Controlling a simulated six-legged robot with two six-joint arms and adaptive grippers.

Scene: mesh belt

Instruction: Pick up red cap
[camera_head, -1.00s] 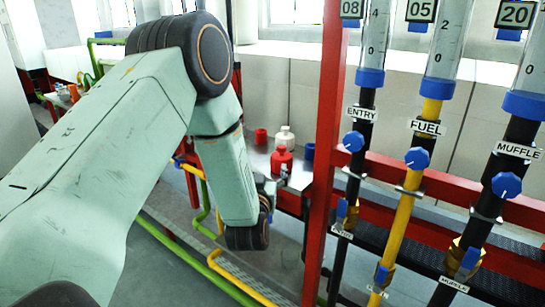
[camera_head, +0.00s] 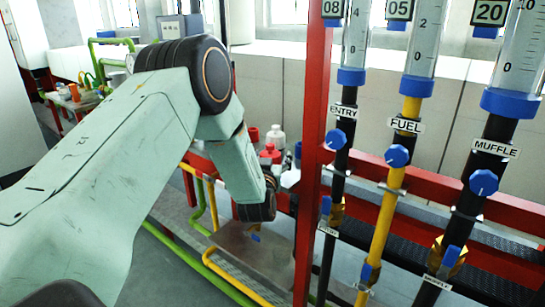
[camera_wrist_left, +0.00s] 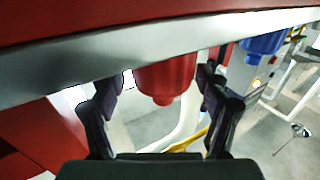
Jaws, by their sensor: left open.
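A red bottle-shaped thing with a narrow red cap (camera_head: 270,148) stands on a small metal shelf, partly hidden by my left forearm. In the left wrist view, a red piece with a narrower end (camera_wrist_left: 165,80) lies between the two dark fingers of my left gripper (camera_wrist_left: 166,76). The fingers are open, one on each side of it, with a visible gap on the left. I cannot tell whether the right finger touches it. In the head view my left wrist hides most of the gripper. My right gripper is not in view.
A red cup-like piece (camera_head: 253,134), a white bottle (camera_head: 276,137) and a blue piece (camera_head: 298,150) are close by; a blue piece also shows in the wrist view (camera_wrist_left: 264,44). A red post (camera_head: 312,150) and labelled flow tubes stand just right.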

